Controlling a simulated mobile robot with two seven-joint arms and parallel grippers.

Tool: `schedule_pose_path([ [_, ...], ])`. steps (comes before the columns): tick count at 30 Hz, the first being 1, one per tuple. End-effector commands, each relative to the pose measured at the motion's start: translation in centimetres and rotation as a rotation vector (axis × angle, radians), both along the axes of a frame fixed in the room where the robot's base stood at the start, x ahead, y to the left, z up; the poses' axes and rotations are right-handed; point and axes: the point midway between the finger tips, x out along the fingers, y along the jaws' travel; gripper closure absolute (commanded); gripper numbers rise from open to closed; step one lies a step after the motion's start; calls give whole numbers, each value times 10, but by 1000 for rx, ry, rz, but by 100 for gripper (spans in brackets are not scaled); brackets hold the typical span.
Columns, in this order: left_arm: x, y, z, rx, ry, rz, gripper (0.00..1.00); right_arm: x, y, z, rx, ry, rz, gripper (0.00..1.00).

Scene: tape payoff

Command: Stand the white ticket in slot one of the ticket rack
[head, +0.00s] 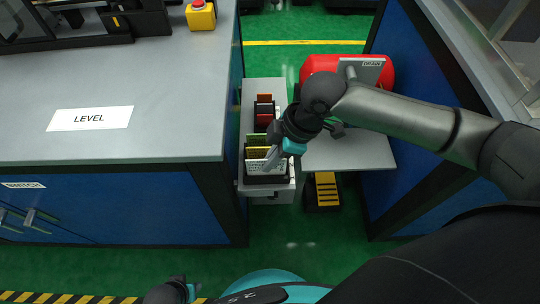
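The white ticket (256,166) shows dark print and stands upright at the near end of a narrow rack (250,188) of tickets. Behind it are yellow (257,153) and green (256,139) tickets, then dark and red-orange ones further back. My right gripper (271,160) reaches down from the right, its fingers at the right part of the white ticket. The fingers overlap the ticket in the picture, and I cannot tell whether they are shut on it. The slot numbers and the ticket's lower edge are not readable.
A grey bench (170,90) labelled LEVEL stands left of the rack. A grey shelf (350,152) lies to the right, with a red drum (320,64) and DRAIN sign behind it. A black-and-yellow step (327,190) sits below.

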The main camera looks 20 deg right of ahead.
Motion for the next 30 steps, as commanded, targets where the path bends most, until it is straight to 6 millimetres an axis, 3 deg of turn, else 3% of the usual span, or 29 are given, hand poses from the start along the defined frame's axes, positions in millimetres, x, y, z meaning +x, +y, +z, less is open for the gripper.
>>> schedule_pose_path([
  [8,0,0,0,0,0,0,50,0,0,-1,0,1,0,100],
  [9,0,0,0,0,0,0,50,0,0,-1,0,1,0,92],
  [17,0,0,0,0,0,0,50,0,0,-1,0,1,0,63],
  [30,-1,1,0,0,-3,0,50,-1,-2,6,0,0,0,61],
])
